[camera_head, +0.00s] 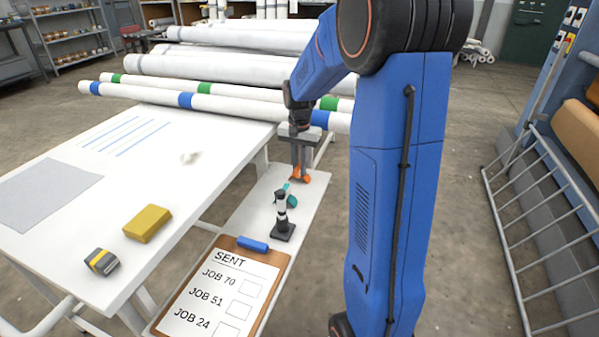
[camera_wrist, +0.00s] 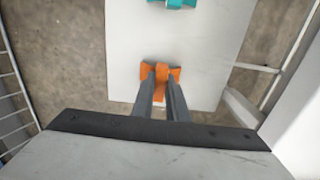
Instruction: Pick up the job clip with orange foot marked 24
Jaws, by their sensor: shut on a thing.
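The clip with the orange foot (camera_head: 300,175) is at the far end of the narrow white side shelf. My gripper (camera_head: 301,168) points down over it with the jaws shut on it. In the wrist view the orange foot (camera_wrist: 161,72) shows at the tips of my two fingers (camera_wrist: 160,84), over the white shelf. I cannot tell whether the foot touches the shelf. The number on the clip cannot be read. A clip with a teal foot (camera_head: 290,199) stands nearer on the same shelf; its teal foot also shows at the top of the wrist view (camera_wrist: 172,3).
A clipboard (camera_head: 221,290) lists JOB 70, 51 and 24. The large white table (camera_head: 130,200) holds a yellow block (camera_head: 147,223) and a grey-yellow tape measure (camera_head: 102,262). Long rolls (camera_head: 215,105) lie behind.

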